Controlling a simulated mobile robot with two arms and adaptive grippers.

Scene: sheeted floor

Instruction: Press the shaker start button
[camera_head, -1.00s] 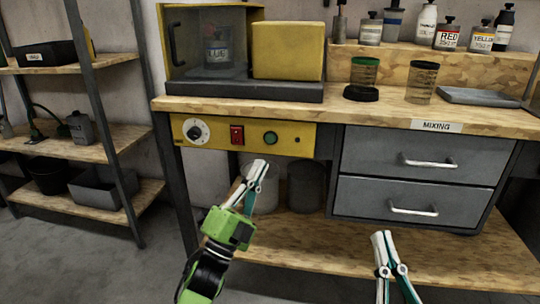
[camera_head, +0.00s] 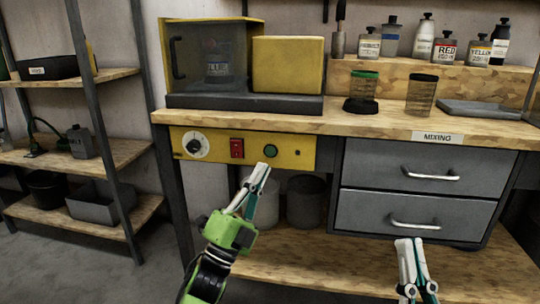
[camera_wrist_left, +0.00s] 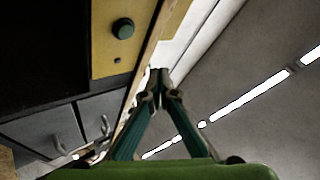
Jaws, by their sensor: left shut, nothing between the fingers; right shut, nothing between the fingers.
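The green button also shows in the left wrist view (camera_wrist_left: 123,28). My left gripper (camera_head: 262,167) is shut and empty, its tips appearing just below the green button in the head view. I cannot tell whether they touch the panel. My right gripper (camera_head: 409,242) is shut and empty, in front of the lower drawer.
Two grey drawers (camera_head: 420,170) with bar handles are right of the panel. Green-lidded and open jars, a grey tray (camera_head: 478,108) and several bottles are on the bench. A shelf rack (camera_head: 75,135) stands left. Bins sit beneath the bench.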

